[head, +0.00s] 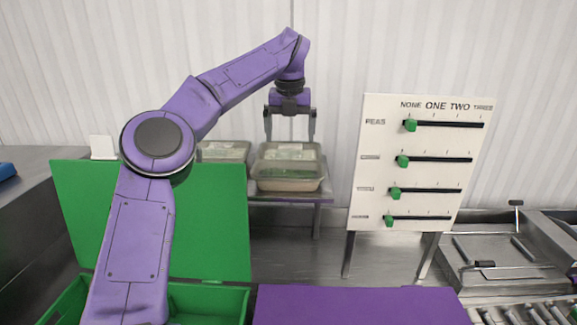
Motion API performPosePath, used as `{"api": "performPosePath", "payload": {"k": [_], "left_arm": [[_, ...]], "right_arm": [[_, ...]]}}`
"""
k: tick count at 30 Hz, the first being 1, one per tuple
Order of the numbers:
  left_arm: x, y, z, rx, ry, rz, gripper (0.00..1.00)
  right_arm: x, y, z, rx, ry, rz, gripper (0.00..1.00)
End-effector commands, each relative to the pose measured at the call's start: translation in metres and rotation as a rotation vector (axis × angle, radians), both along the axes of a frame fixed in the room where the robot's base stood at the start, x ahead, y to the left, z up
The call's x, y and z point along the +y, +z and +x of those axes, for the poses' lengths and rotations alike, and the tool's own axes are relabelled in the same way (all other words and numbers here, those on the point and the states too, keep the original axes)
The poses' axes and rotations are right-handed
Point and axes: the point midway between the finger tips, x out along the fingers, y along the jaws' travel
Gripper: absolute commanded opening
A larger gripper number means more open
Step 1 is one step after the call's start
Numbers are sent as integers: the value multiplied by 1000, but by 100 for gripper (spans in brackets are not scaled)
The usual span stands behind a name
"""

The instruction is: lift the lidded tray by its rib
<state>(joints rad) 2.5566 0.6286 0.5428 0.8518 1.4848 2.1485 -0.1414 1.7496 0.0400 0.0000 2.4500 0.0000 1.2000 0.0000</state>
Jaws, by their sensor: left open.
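A lidded tray (289,185) with a pale, see-through lid and green contents stands on a small metal shelf behind the work area. My left gripper (290,136) hangs from the purple arm above this tray, fingers pointing down and spread wide, with nothing between them. The fingertips appear close to the lid's far part; whether they touch it I cannot tell. The rib on the lid is not clearly made out. A second similar tray (222,152) stands to the left, partly hidden by my arm. My right gripper is not in view.
A white board (420,190) with several green sliders stands right of the shelf (318,191). A green box with a raised lid (222,225) is at the left front. A purple surface (355,307) lies at the front middle. Metal equipment with rollers (530,311) is at the right.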

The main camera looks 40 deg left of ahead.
Motion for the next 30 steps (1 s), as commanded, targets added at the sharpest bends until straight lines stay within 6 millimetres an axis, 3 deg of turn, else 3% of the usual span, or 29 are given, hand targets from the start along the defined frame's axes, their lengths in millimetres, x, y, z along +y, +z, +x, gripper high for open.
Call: {"api": "performPosePath", "payload": {"k": [6, 14, 18, 19, 30], "left_arm": [[6, -35, 3, 2, -1, -1, 100], [6, -39, 3, 0, 0, 1, 100], [6, -39, 3, 0, 1, 1, 54], [6, -39, 3, 0, 1, 1, 47], [7, -33, 3, -2, 1, 1, 47]], "right_arm": [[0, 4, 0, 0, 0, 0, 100], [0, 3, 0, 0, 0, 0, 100], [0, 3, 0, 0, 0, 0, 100], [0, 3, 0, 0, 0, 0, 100], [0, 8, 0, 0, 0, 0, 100]]}}
